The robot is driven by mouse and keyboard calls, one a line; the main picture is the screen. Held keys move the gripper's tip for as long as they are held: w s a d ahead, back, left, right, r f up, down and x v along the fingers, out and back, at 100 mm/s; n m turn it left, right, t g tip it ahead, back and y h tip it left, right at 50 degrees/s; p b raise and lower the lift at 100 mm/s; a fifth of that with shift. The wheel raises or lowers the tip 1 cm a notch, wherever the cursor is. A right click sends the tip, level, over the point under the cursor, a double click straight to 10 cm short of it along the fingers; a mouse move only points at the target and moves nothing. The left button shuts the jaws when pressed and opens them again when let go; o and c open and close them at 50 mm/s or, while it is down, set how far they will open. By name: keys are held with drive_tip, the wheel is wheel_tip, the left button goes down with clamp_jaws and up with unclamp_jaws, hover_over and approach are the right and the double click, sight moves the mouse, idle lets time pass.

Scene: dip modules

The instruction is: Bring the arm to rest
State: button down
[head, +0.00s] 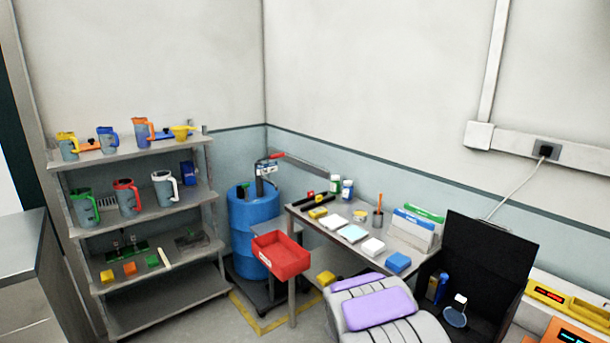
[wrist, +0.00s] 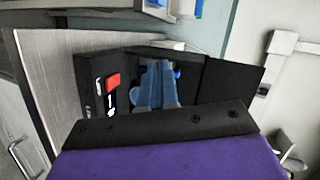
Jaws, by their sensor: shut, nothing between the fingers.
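My gripper (wrist: 157,76) shows in the wrist view as two blue-grey fingers side by side beyond a black bolted edge and a purple housing. The fingers are together and empty. In the head view, a grey ribbed part of mine with purple panels reaches in from the bottom edge, right of centre. I cannot make out the fingers there. A black, open-fronted booth (head: 484,250) stands to the right of this part in the head view. In the wrist view, dark panels lie around and behind the fingers. I cannot tell how close they are.
A worktable (head: 303,214) holds small boxes, bottles and files. A red bin (head: 281,256) sits at its left end, near a blue drum (head: 254,222). A shelf rack (head: 150,245) with jugs stands left. Yellow instruments (head: 560,300) are at lower right. Floor shows between rack and bin.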

drive_tip(key=s+a+r+n+g+y, duration=0.3)
drive_tip(key=s+a+n+y, duration=0.3)
drive_tip(key=s, duration=0.4)
drive_tip(key=s+a+r+n+g+y, duration=0.2)
drive_tip(key=s+a+n+y, duration=0.1)
drive_tip(key=s+a+n, duration=0.5)
drive_tip(key=s+d+r+n+g, duration=0.1)
drive_tip(key=s+n+g, duration=0.3)
drive_tip(key=s, duration=1.2)
drive_tip(key=s+d+r+n+g, duration=0.2)
drive_tip(key=s+n+g, duration=0.2)
drive_tip(key=s, duration=1.2)
drive_tip(key=shift+s+d+n+h, duration=0.25)
drive_tip(key=shift+d+n+h, duration=0.15)
drive_tip(key=shift+n, duration=0.1)
drive_tip(key=shift+d, duration=0.3)
drive_tip(key=shift+a, duration=0.25)
